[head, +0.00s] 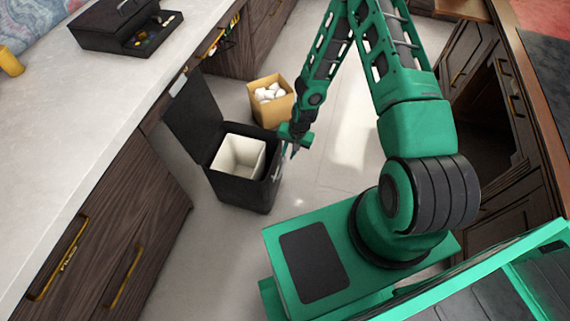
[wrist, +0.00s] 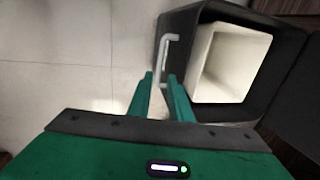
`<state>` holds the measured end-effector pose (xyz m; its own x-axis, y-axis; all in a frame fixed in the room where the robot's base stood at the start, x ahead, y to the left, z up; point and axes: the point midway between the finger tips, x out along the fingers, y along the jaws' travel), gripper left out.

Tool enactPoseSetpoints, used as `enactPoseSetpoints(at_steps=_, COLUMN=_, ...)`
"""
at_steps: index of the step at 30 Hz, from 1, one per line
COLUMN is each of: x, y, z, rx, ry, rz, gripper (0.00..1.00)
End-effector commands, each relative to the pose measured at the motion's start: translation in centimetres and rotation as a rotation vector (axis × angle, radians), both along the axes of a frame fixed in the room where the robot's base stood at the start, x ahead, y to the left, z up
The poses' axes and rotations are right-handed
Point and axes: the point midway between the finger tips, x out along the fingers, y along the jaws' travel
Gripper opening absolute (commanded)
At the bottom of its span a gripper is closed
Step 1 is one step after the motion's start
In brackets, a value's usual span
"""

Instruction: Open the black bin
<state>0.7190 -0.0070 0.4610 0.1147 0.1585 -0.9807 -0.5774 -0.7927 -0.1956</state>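The black bin (head: 240,192) stands on the floor with its lid (head: 194,112) raised, tilted back toward the counter. Its pale inner bucket (head: 238,156) shows through the open top and looks empty. In the wrist view the bin (wrist: 178,50) has a light metal handle (wrist: 163,62) on its near side. My gripper (head: 291,150) is beside the bin's handle side, near the top rim. In the wrist view the fingers of my gripper (wrist: 160,76) are apart, with the lower end of the handle between or just beneath them. Whether they touch it I cannot tell.
A cardboard box (head: 271,101) with white items stands on the floor behind the bin. A counter (head: 70,125) with drawers runs along the left, holding a black box (head: 120,28) and a yellow cup (head: 10,62). Wooden cabinets (head: 500,100) stand at right. The floor right of the bin is clear.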

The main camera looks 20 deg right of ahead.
Motion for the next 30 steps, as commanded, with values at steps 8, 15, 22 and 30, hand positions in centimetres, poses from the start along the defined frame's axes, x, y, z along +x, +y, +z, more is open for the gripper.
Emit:
enactPoseSetpoints(at_steps=8, x=0.3, y=0.6, z=-3.8, rx=0.0, ry=0.003, rz=0.002, gripper=0.18)
enactPoseSetpoints(at_steps=15, x=0.8, y=1.2, z=-7.5, rx=-0.001, ry=0.003, rz=0.001, gripper=0.18)
enactPoseSetpoints(at_steps=22, x=1.1, y=1.5, z=-9.6, rx=0.0, ry=0.001, rz=0.002, gripper=0.18)
enactPoseSetpoints(at_steps=30, x=1.2, y=1.6, z=-10.1, rx=0.0, ry=0.001, rz=0.002, gripper=0.18)
